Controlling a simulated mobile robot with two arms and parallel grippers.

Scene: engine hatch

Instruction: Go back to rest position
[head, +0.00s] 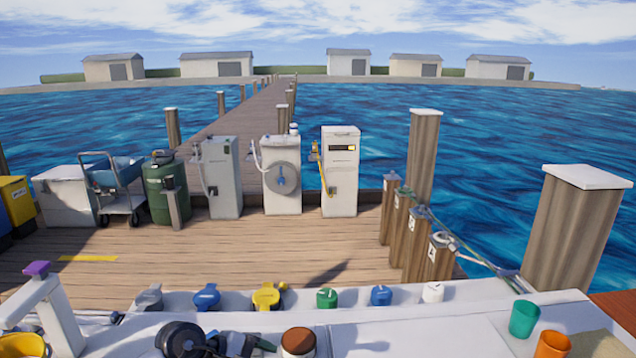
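At the bottom edge a dark mechanism (240,345) with a round black disc (182,340) reaches in from the left. It looks like my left gripper, but it is cut off by the frame and I cannot make out its fingers or anything held. A brown-topped white round thing (298,342) stands just right of it; I cannot tell whether they touch. My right gripper is not in view.
Along the white ledge (345,300) sit several coloured caps, including a yellow one (266,296) and a green one (327,298). A teal cup (523,319) and an orange cup (553,345) stand at right. A purple-topped white post (55,310) rises at left.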

